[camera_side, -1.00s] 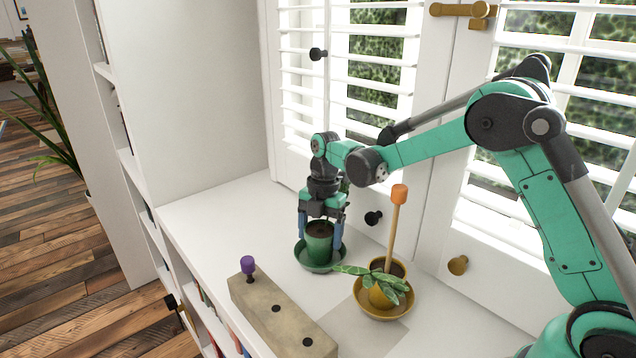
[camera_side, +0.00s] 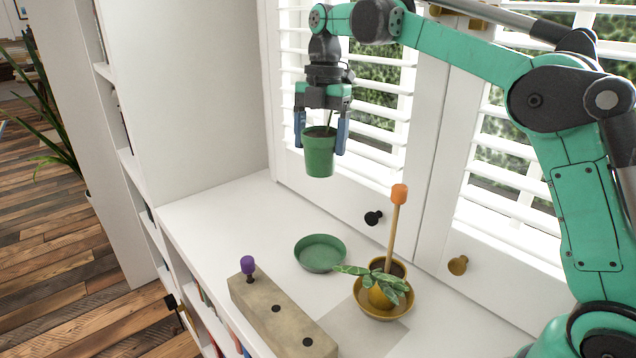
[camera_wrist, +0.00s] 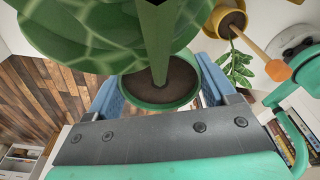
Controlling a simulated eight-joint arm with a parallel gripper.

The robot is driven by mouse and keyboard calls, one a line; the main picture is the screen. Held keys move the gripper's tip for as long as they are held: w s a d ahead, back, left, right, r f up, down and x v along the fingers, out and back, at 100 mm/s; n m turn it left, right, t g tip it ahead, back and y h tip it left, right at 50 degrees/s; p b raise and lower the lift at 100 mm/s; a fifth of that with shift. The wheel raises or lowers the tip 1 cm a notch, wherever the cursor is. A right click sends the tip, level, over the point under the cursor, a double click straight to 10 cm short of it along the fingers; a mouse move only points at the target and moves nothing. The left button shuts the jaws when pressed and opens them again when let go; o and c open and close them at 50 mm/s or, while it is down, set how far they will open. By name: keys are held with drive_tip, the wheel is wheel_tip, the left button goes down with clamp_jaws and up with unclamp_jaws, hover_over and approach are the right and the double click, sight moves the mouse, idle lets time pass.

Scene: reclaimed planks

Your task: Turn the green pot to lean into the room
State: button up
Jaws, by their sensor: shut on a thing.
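The green pot (camera_side: 319,158) hangs upright in the air, well above the white sill. My gripper (camera_side: 321,138) is shut on it, with one blue finger on each side. In the wrist view the pot's soil and rim (camera_wrist: 160,84) sit between the blue fingers, and a stem with large green patterned leaves (camera_wrist: 95,38) rises from the soil. In the side view the leaves are mostly hidden behind my gripper. The green saucer (camera_side: 320,254) stands empty on the sill below the pot.
A yellow pot (camera_side: 381,296) with a plant and an orange-tipped stick (camera_side: 398,195) stands in a saucer to the right. A wooden block (camera_side: 277,318) with a purple-topped peg (camera_side: 248,264) lies near the front edge. Shutters (camera_side: 375,95) with knobs line the back.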

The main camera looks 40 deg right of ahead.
sight(319, 139)
drive_tip(key=shift+r, duration=2.2)
